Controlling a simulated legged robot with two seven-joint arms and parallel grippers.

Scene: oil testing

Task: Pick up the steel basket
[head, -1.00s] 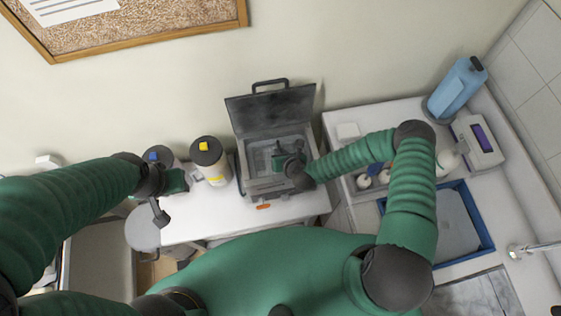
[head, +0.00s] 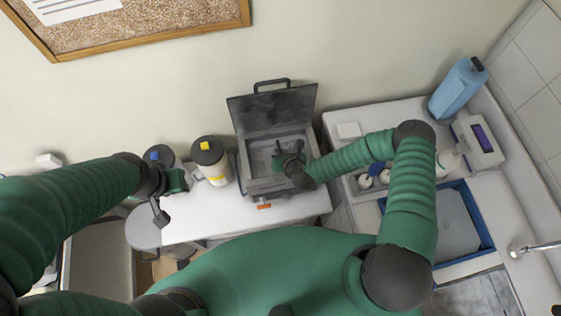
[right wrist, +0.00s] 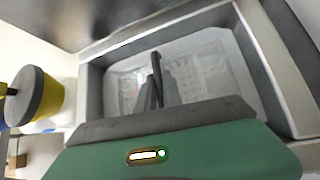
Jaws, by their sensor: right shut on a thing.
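The open metal box with its lid raised (head: 272,106) stands on the white table against the wall. The pale steel basket sits inside it; its mesh shows in the right wrist view (right wrist: 205,72). A dark upright handle (right wrist: 156,70) rises at the basket's middle. My right gripper (head: 288,160) reaches into the box from the right and is shut on the basket's handle; its fingers (right wrist: 153,92) show in the right wrist view. My left gripper (head: 170,188) hangs over the left end of the table, away from the box; its jaw state is unclear.
A yellow-labelled container with a dark lid (head: 211,160) stands just left of the box. A blue-capped container (head: 158,156) is further left. The right counter holds a blue jug (head: 458,88), a device with a display (head: 479,140) and a blue tray (head: 487,230).

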